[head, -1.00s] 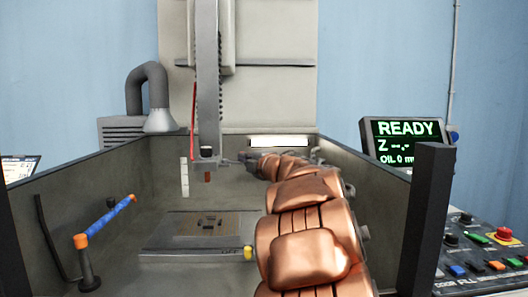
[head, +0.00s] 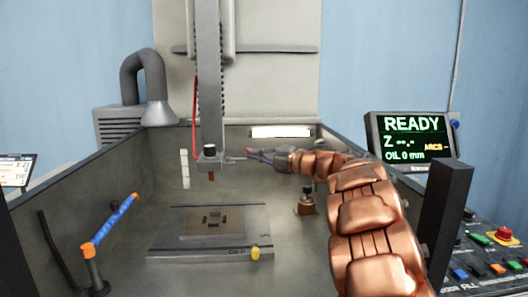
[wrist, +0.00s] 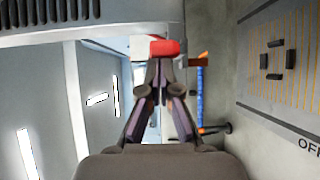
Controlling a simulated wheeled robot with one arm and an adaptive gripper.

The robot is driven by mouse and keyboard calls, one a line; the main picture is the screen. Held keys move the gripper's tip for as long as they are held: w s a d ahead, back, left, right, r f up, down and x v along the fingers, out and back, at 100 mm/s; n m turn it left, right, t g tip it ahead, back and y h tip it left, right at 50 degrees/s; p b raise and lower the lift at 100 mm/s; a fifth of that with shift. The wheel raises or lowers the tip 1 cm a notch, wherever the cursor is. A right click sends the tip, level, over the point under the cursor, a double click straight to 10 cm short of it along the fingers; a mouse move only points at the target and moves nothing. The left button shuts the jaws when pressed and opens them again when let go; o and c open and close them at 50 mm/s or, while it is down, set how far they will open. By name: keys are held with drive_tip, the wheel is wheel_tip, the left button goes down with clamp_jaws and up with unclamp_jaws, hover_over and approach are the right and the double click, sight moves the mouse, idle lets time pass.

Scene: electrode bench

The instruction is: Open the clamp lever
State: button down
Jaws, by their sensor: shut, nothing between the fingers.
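The clamp (head: 213,161) is a grey block with a black knob at the lower end of the vertical column in the head view. A brown electrode (head: 211,176) hangs below it. A thin grey bar, which looks like the clamp lever (head: 236,158), sticks out from its right side. My gripper (head: 252,154) is at the right end of that bar, with its fingers pointing left. In the wrist view, the fingers (wrist: 161,62) are closed together at the tips. A red piece (wrist: 165,47) shows just at the tips, possibly the lever's end. I cannot tell if they touch.
A tank surrounds the work area. A plate (head: 246,247) with a patterned workpiece lies on its floor. A blue nozzle tube (head: 112,218) stands at left, and a small brown block (head: 305,208) with a black top at right. A screen (head: 411,135) reads READY.

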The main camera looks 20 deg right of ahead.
drive_tip(key=shift+r, duration=0.15)
idle(0.5)
wheel_tip(320, 180, up, 10)
idle(0.6)
